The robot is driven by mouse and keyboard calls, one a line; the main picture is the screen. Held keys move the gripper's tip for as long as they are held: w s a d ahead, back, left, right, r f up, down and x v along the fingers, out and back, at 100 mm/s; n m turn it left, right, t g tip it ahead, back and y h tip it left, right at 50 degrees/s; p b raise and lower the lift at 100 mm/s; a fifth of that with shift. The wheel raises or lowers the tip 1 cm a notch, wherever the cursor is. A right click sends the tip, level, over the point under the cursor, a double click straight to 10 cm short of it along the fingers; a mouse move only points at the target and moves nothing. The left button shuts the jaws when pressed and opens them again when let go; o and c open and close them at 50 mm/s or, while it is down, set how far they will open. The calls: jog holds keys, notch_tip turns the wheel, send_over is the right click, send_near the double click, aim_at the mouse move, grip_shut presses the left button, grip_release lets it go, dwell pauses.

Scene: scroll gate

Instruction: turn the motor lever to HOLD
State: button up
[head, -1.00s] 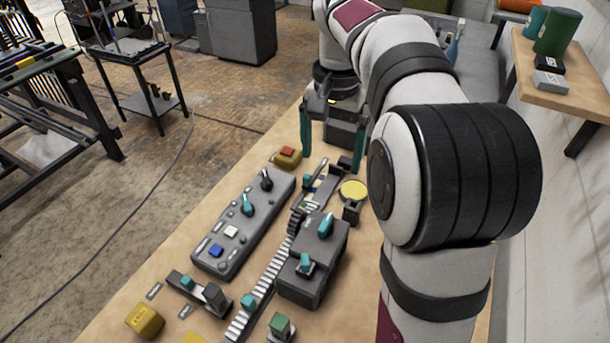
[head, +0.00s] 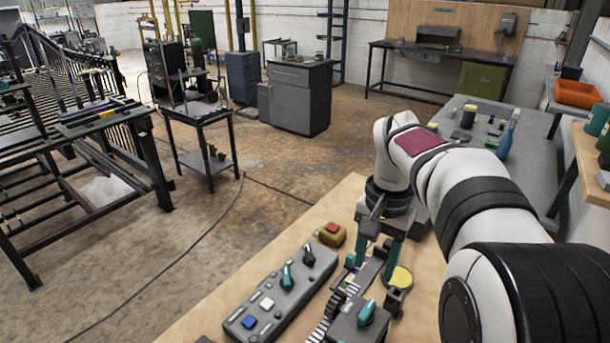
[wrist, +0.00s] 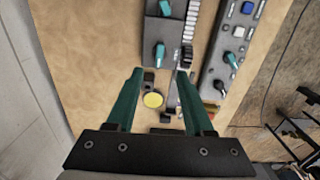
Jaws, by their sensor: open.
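A dark grey box (head: 350,328) carries a teal lever (head: 367,312). In the wrist view the box (wrist: 151,28) shows two teal levers, one near (wrist: 160,53) and one farther (wrist: 165,8). I cannot read any HOLD mark. My gripper (head: 376,276) is open and empty, its teal fingers pointing down beyond the far end of the box. In the wrist view the fingertips (wrist: 160,73) are apart, with the near lever just past the gap between them. No contact with a lever shows. The box's front part is cut off by the head view's lower edge.
Left of the box are a toothed rack (head: 327,318) and a grey panel (head: 262,318) with knobs and buttons. A red button on a yellow base (head: 332,234) stands behind the panel. A yellow disc (head: 401,277) is close beside my gripper. Bare wood (wrist: 85,60) lies beside the box.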

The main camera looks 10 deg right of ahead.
aim_at(367, 309)
jog(key=f, duration=0.5)
jog(key=w+d+f, duration=0.1)
jog(key=f, duration=1)
jog(key=shift+w+d, duration=0.15)
jog(key=shift+w, duration=0.2)
grip_shut()
